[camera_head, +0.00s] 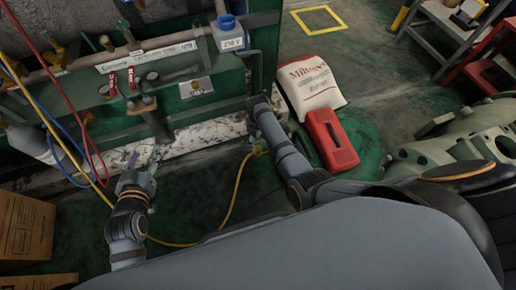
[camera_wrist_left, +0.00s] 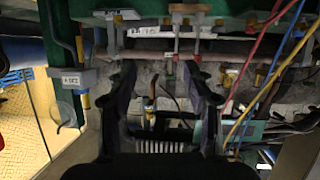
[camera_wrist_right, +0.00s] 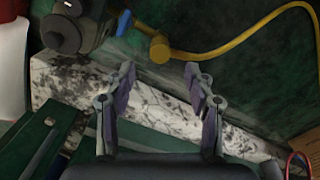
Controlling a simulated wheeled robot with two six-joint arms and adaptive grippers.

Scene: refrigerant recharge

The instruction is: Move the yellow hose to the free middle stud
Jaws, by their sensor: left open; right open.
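The yellow hose (camera_head: 236,190) hangs from the green frame at the left, loops low across the floor and rises to an end beside my right forearm. In the right wrist view the hose (camera_wrist_right: 250,42) meets a yellow fitting (camera_wrist_right: 160,49) beside a grey round part. My right gripper (camera_wrist_right: 158,82) is open and empty, with the fitting beyond its fingertips and apart from them. My left gripper (camera_head: 145,160) is open and empty in front of the green frame; its spread fingers also show in the left wrist view (camera_wrist_left: 160,72). I cannot clearly pick out the middle stud.
Red (camera_head: 78,105) and blue (camera_head: 55,130) hoses hang near my left arm. The green frame (camera_head: 215,105) carries pipes and red-handled valves. A white sack (camera_head: 310,84) and red case (camera_head: 331,138) lie right of my right arm. Cardboard boxes (camera_head: 25,228) stand at the left.

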